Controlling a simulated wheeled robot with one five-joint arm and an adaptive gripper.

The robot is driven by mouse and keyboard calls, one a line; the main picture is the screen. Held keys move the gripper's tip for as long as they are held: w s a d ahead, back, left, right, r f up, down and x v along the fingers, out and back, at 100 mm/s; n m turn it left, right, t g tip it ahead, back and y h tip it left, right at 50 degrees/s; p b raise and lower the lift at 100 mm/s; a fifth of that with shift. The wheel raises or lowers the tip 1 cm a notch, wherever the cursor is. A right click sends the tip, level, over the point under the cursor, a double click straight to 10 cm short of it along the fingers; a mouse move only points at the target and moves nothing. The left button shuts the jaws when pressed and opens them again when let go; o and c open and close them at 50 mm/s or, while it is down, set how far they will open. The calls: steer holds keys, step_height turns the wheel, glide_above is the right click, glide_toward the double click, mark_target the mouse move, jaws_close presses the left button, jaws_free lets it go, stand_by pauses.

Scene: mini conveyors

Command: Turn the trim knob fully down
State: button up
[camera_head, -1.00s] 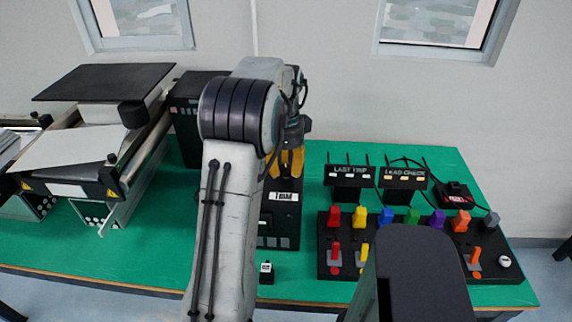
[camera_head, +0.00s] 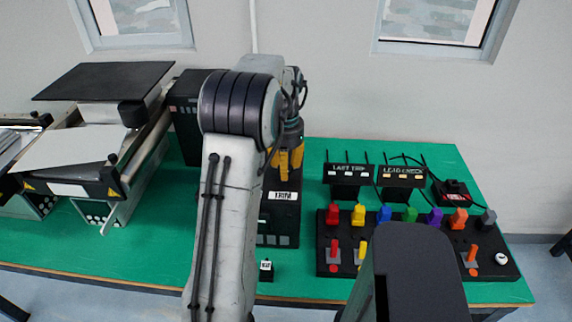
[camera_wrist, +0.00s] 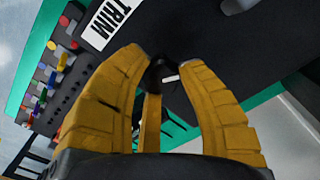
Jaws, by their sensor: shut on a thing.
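The black trim box (camera_head: 278,224) stands on the green table with a white TRIM label (camera_head: 283,195). The label also shows in the wrist view (camera_wrist: 108,20). My gripper (camera_head: 290,165) points down at the back of this box. In the wrist view, the yellow fingers of my gripper (camera_wrist: 165,72) close around the small dark trim knob (camera_wrist: 158,72). A short white mark (camera_wrist: 171,78) shows beside the knob, between the fingers. Most of the knob is hidden by the fingers, so its exact angle is unclear. In the head view the knob is hidden.
A black panel (camera_head: 400,268) with several coloured levers stands to the right. Two display boxes, LAST TRIP (camera_head: 348,190) and LEAD CHECK (camera_head: 402,197), stand behind it. A conveyor (camera_head: 75,150) is at left. A small black block (camera_head: 266,272) sits near the table's front edge.

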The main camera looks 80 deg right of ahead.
steer(key=n, duration=0.5)
steer(key=shift+a+f+n, duration=0.2)
steer(key=shift+a+n, duration=0.05)
steer(key=shift+n, duration=0.05)
steer(key=n, duration=0.6)
steer(key=shift+p, duration=0.4)
steer(key=n, duration=0.6)
steer(key=shift+s+n, duration=0.15)
steer(key=shift+n, duration=0.15)
steer(key=n, duration=0.5)
steer(key=shift+d+p, duration=0.1)
steer(key=shift+p, duration=0.2)
steer(key=shift+n, duration=0.4)
steer(key=o, duration=1.2)
steer(key=shift+s+d+r, duration=0.1)
steer(key=shift+s+d, duration=0.05)
steer(key=shift+s, duration=0.05)
steer(key=shift+r, duration=0.1)
